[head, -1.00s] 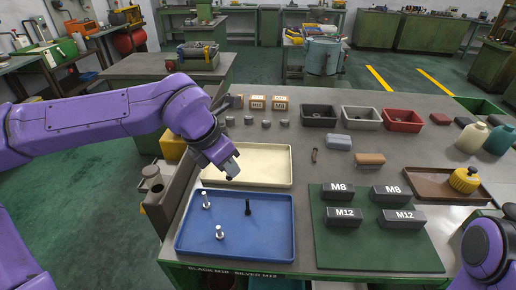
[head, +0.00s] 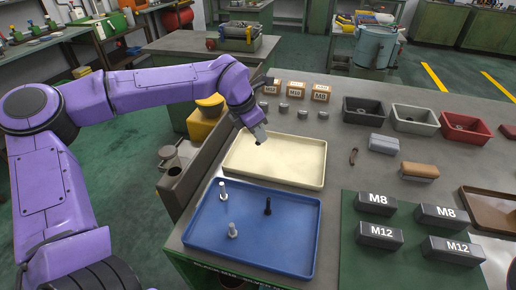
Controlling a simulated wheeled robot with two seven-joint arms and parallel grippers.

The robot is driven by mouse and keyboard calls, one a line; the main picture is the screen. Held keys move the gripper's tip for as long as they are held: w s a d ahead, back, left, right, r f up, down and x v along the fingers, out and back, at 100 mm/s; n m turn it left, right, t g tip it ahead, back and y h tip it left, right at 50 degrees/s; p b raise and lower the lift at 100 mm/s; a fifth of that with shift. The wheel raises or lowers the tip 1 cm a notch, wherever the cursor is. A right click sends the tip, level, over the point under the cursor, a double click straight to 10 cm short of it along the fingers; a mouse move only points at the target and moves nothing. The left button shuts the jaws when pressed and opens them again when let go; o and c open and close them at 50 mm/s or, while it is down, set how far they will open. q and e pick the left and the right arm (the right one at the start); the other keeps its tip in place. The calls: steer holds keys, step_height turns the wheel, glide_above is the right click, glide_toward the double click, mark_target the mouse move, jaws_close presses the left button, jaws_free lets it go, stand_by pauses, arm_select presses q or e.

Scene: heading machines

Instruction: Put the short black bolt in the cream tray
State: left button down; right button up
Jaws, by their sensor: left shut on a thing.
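The cream tray (head: 300,178) lies on the bench behind the blue tray, and its floor looks empty. My left gripper (head: 260,138) is above the back left part of the cream tray. It is shut on a small dark thing (head: 258,143), likely the short black bolt, mostly hidden by the fingers. The blue tray (head: 250,246) holds an upright black bolt (head: 267,207) and two upright silver bolts, one at the back left (head: 223,191) and one nearer the front (head: 233,231). My right gripper is not in view.
A green mat with several labelled dark blocks (head: 380,235) lies right of the blue tray. Grey, black and red bins (head: 413,121) stand at the back right. Small orange boxes (head: 296,88) and grey pieces stand behind the cream tray. A raised ledge (head: 213,150) runs along the left.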

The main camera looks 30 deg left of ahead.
arm_select(q)
steer(key=shift+w+a+f, duration=0.1)
steer(key=shift+a+f, duration=0.25)
steer(key=shift+f, duration=0.2)
steer(key=f+b, duration=0.4)
steer(key=shift+w+a+f, duration=0.1)
steer(key=shift+w+a, duration=0.1)
steer(key=shift+w, duration=0.15)
steer(key=shift+r+p, duration=0.2)
steer(key=shift+p, duration=0.1)
steer(key=shift+r, duration=0.1)
steer(key=shift+s, duration=0.1)
steer(key=c, duration=1.2)
jaws_free()
steer(key=shift+f, duration=0.2)
steer(key=shift+r, duration=0.15)
steer(key=v, duration=1.2)
